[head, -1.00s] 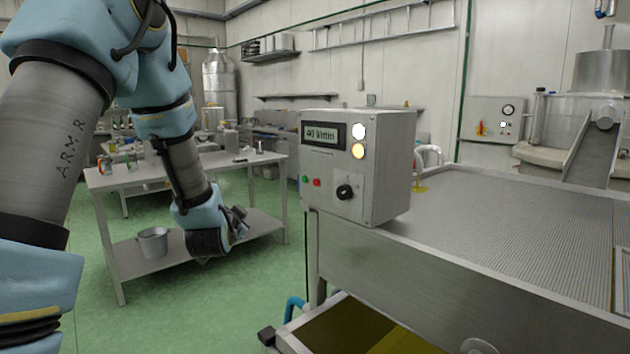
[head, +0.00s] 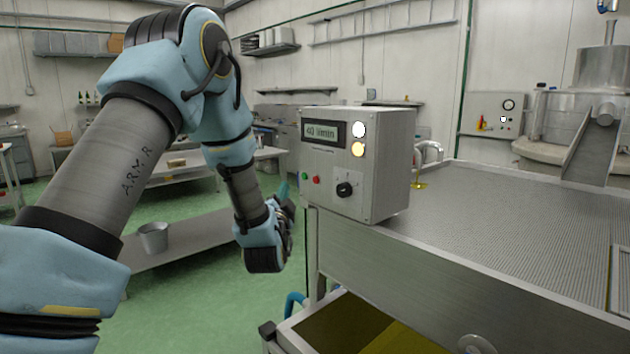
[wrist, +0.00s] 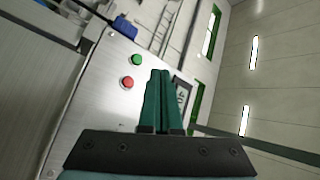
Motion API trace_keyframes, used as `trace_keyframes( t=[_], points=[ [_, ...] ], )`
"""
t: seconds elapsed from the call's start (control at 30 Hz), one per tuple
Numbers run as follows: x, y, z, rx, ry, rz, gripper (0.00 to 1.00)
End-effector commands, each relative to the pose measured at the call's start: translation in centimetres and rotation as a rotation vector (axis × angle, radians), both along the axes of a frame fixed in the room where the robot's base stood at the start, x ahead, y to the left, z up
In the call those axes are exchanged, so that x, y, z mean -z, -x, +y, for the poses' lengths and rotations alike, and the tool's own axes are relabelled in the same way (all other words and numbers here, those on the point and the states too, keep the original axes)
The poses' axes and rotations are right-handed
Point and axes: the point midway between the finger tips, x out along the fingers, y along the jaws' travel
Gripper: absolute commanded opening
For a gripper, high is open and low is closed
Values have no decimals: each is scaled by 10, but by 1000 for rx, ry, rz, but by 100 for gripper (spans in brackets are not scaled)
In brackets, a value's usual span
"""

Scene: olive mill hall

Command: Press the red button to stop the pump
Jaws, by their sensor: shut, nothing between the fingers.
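The control box (head: 390,160) stands at the corner of the metal machine, its front panel facing left. The red button (head: 316,180) sits low on the panel, beside the green button (head: 305,177). The display (head: 322,134) reads 40 l/min, and a white and an amber lamp glow. My gripper (head: 285,190) is just left of the panel, partly hidden by my wrist. In the wrist view its green fingers (wrist: 160,73) are shut and empty. There the red button (wrist: 127,83) shows left of the fingertips, with the green button (wrist: 136,60) above it. I see no contact with the red button.
A black knob (head: 345,190) sits right of the buttons. The ribbed machine top (head: 520,220) spreads to the right, with a spout running yellow liquid behind the box. A low metal shelf with a bucket (head: 153,237) is at left. Green floor lies open between.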

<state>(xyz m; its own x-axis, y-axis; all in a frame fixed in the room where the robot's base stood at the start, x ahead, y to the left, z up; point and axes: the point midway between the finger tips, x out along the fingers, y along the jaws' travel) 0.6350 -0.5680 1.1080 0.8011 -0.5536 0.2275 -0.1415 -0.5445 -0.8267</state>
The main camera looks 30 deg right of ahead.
Motion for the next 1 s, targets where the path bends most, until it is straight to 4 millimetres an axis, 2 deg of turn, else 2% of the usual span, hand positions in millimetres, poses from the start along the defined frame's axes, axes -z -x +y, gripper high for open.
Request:
trace_keyframes(
  t=[0.3,0.5,0.7,1.0],
  points=[
    [-2,-8,-44,1,0,2,0],
    [1,-12,-64,1,1,0,0],
    [0,-14,-73,0,-1,1,0],
    [0,-14,-74,0,0,2,0]
  ],
)
